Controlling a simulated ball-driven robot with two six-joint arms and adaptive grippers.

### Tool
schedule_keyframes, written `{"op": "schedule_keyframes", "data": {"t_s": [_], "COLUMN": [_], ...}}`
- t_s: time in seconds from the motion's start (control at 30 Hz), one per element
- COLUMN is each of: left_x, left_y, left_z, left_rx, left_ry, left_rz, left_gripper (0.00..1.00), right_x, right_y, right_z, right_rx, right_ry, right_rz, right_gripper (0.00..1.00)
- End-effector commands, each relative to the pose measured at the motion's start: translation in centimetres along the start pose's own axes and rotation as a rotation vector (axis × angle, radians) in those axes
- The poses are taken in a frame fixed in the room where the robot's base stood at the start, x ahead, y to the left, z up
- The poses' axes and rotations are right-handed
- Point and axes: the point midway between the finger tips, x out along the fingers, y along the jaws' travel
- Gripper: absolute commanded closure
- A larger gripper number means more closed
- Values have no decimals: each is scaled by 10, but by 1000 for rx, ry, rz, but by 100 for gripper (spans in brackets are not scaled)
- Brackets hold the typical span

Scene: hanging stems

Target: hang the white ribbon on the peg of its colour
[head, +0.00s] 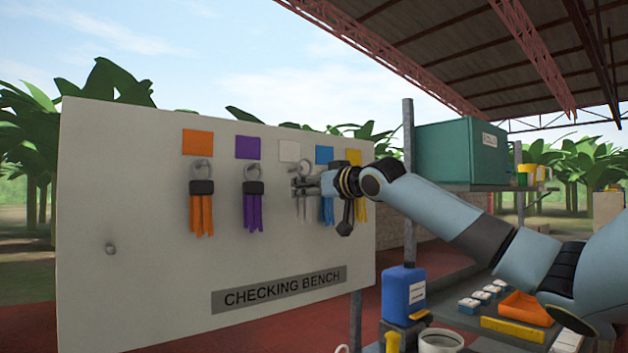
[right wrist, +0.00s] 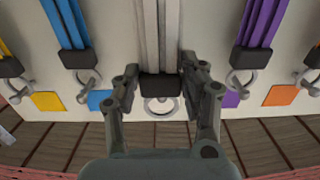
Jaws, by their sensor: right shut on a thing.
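The white ribbon (head: 308,205) hangs from a black clip with a metal ring, at the board just below the white square (head: 289,151). My right gripper (head: 299,187) is shut on its clip. In the right wrist view, my right gripper (right wrist: 159,78) has a finger on each side of the black clip (right wrist: 160,86), with the ring (right wrist: 161,106) beyond it and the white strips (right wrist: 160,35) hanging straight. The ring is up against the board at peg height; I cannot tell whether it is around the peg. My left gripper is not in view.
The board (head: 150,285) also bears an orange ribbon (head: 201,215), a purple ribbon (head: 252,211), a blue ribbon (head: 327,210) and a yellow ribbon (head: 361,210) under their own squares. A bare peg (head: 110,249) is at lower left. A blue jug (head: 403,294) stands below my right arm.

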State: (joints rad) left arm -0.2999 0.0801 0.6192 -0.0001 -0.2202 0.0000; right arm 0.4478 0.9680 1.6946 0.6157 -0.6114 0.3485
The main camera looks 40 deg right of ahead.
Motion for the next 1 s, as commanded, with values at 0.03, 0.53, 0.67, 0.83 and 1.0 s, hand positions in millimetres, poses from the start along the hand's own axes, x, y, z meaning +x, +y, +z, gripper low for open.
{"op": "schedule_keyframes", "data": {"t_s": [0.03,0.53,0.67,0.83,1.0], "left_x": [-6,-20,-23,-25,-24], "left_y": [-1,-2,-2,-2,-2], "left_z": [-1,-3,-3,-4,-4], "left_rx": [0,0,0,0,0], "left_ry": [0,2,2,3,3], "left_rz": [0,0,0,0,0], "left_gripper": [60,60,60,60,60], "right_x": [4,33,36,38,38], "right_y": [-2,-1,-1,-1,-1], "right_z": [-2,4,6,9,10], "right_rx": [4,2,1,0,-1], "right_ry": [0,0,-1,0,0], "right_rz": [-2,-2,-1,-1,-1], "right_gripper": [76,76,76,76,76]}}
